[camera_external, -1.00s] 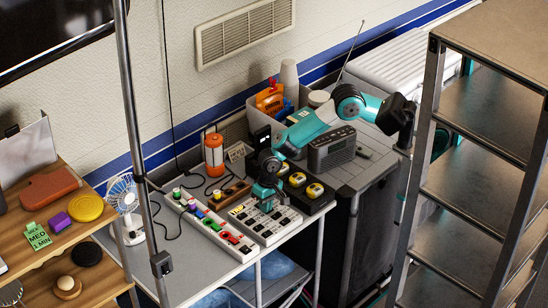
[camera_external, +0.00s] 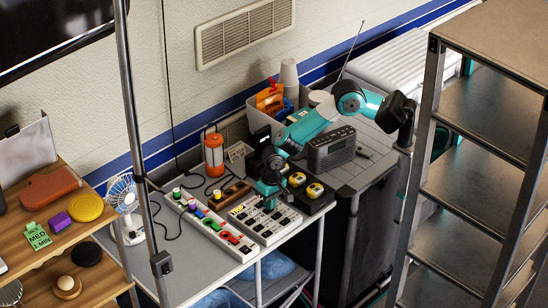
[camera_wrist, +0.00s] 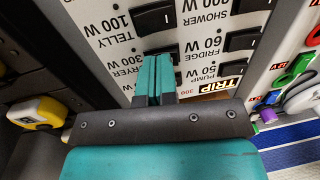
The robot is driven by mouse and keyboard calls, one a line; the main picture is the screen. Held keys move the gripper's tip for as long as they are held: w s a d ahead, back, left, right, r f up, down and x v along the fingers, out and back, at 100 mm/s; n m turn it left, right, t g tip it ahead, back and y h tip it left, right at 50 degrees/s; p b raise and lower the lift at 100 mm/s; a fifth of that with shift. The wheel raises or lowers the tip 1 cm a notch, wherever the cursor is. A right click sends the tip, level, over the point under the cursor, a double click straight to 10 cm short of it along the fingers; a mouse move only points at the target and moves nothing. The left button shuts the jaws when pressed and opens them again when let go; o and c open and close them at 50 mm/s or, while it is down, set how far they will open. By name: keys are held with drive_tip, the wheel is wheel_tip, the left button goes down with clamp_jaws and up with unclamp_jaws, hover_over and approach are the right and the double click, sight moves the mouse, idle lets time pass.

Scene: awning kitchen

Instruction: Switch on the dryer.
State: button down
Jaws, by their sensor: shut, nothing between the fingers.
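The white switch panel (camera_external: 262,234) lies on the table under my gripper (camera_external: 270,205). The dryer label (camera_wrist: 124,70) is just left of my gripper's teal fingers (camera_wrist: 155,60), which are shut and empty. Their tips are over the dark dryer switch and hide most of it; I cannot tell whether they touch it or which way it is tipped. The telly switch (camera_wrist: 155,17) is visible beyond the tips.
A strip with coloured plugs (camera_external: 213,223) lies left of the panel. A black box with yellow-topped pieces (camera_external: 314,190) adjoins its right side. An orange lantern (camera_external: 214,155) and a grey radio (camera_external: 331,150) stand behind. A metal shelf rack (camera_external: 440,130) is at right.

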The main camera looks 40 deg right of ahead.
wheel_tip(320, 180, up, 14)
drive_tip(key=d+p, duration=0.1)
drive_tip(key=shift+d, duration=0.35)
drive_tip(key=shift+f, duration=0.1)
drive_tip(key=shift+a+b, duration=0.75)
drive_tip(key=shift+b, duration=0.75)
drive_tip(key=f, duration=0.4)
drive_tip(key=a+f+p, duration=0.1)
drive_tip(key=f, duration=0.4)
drive_tip(key=f+p, duration=0.1)
drive_tip(key=f, duration=0.3)
drive_tip(key=shift+a+f, duration=0.3)
drive_tip(key=shift+a, duration=0.05)
drive_tip(key=shift+f, duration=0.1)
